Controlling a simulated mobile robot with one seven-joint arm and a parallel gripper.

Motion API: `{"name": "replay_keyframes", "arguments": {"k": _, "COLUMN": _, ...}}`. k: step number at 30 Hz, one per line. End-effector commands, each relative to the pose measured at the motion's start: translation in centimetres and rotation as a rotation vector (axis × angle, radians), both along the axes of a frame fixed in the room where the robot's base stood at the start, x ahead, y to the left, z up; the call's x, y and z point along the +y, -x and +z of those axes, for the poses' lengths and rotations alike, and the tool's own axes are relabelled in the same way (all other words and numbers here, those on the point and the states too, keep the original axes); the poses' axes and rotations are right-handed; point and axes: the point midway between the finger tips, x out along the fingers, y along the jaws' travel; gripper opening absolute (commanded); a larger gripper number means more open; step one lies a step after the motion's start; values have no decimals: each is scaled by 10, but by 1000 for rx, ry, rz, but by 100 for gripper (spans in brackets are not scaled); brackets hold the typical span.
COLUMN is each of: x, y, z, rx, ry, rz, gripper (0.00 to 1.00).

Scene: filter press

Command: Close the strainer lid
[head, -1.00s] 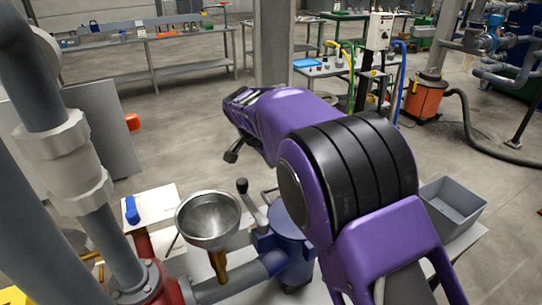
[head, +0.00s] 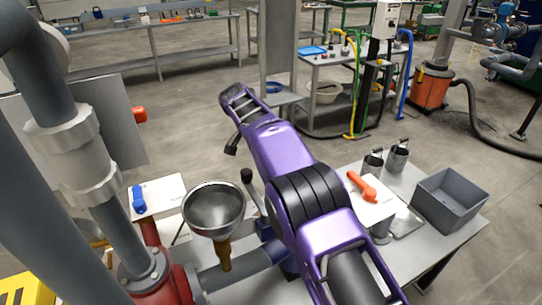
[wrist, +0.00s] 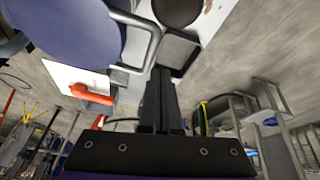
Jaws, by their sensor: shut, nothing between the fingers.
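The strainer's blue body (head: 289,262) stands on the bench in the head view, mostly hidden behind my purple arm. A lever with a black knob (head: 247,176) rises beside it. In the wrist view, a large blue disc (wrist: 65,30), seemingly the strainer lid, fills the upper left, with a bent grey handle (wrist: 147,50) at its edge. My gripper (wrist: 162,72) is shut and empty, its dark fingers just below and right of that handle. I cannot tell whether they touch. The lid's tilt is unclear, and my gripper is not clearly visible in the head view.
A metal funnel (head: 214,210) stands left of the strainer, by grey pipes and a red fitting (head: 160,285). An orange-handled tool (head: 362,186), metal cups (head: 397,155) and a grey bin (head: 449,200) are to the right. Open floor lies beyond the bench.

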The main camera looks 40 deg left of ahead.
Motion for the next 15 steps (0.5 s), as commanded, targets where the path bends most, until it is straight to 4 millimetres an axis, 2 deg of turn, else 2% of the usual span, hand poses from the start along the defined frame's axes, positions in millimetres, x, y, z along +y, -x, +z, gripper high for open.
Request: {"name": "replay_keyframes", "arguments": {"k": 15, "x": 4, "y": -2, "z": -13, "rx": -1, "ry": -1, "rz": 0, "gripper": 0}}
